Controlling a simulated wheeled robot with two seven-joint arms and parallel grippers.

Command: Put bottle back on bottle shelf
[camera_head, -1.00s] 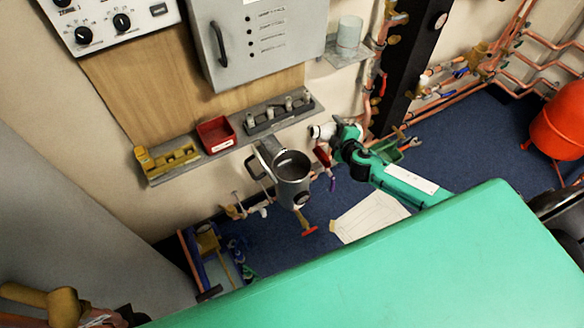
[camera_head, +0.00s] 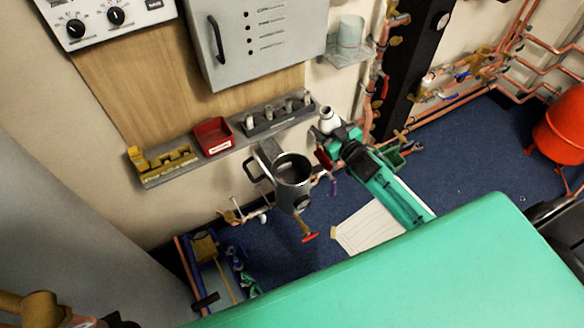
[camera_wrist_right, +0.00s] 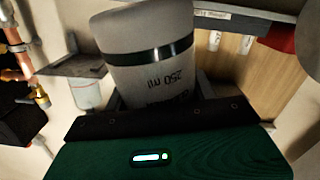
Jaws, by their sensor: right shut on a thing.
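A white bottle (camera_head: 328,119) is at the end of my green right arm, in front of the wall, right of the metal mug. In the right wrist view the bottle (camera_wrist_right: 150,62) is pale, with a dark band and upside-down "250 ml" lettering. My right gripper (camera_wrist_right: 160,105) is shut around it; the fingers are mostly hidden. A small grey wall shelf (camera_head: 340,57) carries a translucent container (camera_head: 350,33), above and right of the bottle. In the right wrist view this shelf (camera_wrist_right: 75,68) is at the left, apart from the bottle. My left gripper is not in view.
A long wall ledge (camera_head: 160,180) holds a yellow block, a red bin (camera_head: 213,136) and a rack of fittings. A metal mug (camera_head: 292,185) hangs below. A grey cabinet (camera_head: 262,40) and copper pipes (camera_head: 375,95) flank the small shelf.

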